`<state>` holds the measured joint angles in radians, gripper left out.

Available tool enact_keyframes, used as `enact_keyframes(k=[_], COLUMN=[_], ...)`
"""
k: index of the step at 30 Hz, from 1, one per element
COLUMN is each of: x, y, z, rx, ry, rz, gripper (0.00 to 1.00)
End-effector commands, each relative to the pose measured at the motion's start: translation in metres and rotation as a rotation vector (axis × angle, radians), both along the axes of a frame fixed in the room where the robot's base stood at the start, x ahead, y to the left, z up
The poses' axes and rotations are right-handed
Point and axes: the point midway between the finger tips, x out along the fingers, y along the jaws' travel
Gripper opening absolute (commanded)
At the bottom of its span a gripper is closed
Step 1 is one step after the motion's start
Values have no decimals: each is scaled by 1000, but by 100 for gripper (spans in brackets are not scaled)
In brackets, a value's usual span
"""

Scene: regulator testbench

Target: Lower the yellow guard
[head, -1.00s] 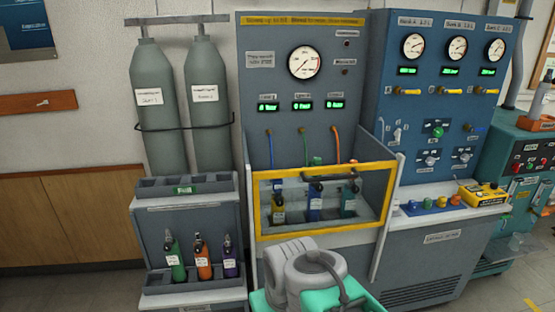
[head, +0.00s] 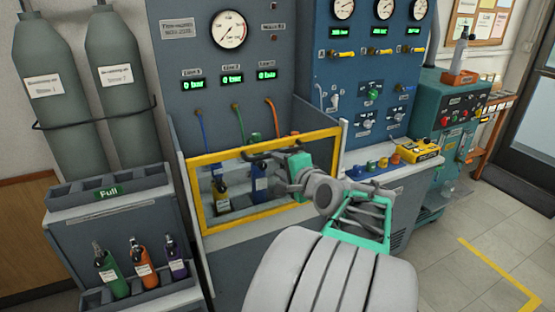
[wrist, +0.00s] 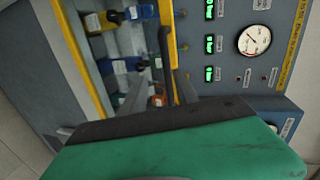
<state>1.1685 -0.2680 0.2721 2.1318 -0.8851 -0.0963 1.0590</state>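The yellow guard (head: 197,205) is a yellow-edged frame with a see-through middle, standing upright across the front of the grey bench's bay. Bottles show through it. In the wrist view its yellow edge (wrist: 82,62) runs down the left side of the turned picture. My wrist hides the guard's right part.
At left is a rack marked Full (head: 106,194) with green, orange and purple bottles. A yellow device (head: 418,151) lies on the right-hand counter. The floor at right is clear.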

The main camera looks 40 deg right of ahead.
Motion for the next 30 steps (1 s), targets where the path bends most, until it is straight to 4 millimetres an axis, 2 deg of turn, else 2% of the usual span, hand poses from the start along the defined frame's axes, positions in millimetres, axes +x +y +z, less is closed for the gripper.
enact_keyframes(k=[1,5,13,18,26,30], x=[-7,-4,43,60,61,61], y=[-14,-24,-37,-43,-43,-43], z=[3,10,-1,-5,-5,-6], rx=[29,54,52,50,48,48], ry=[-39,-77,-72,-72,-71,-71], rz=[-34,-54,-52,-55,-55,-55], gripper=[36,36,36,36,35,24])
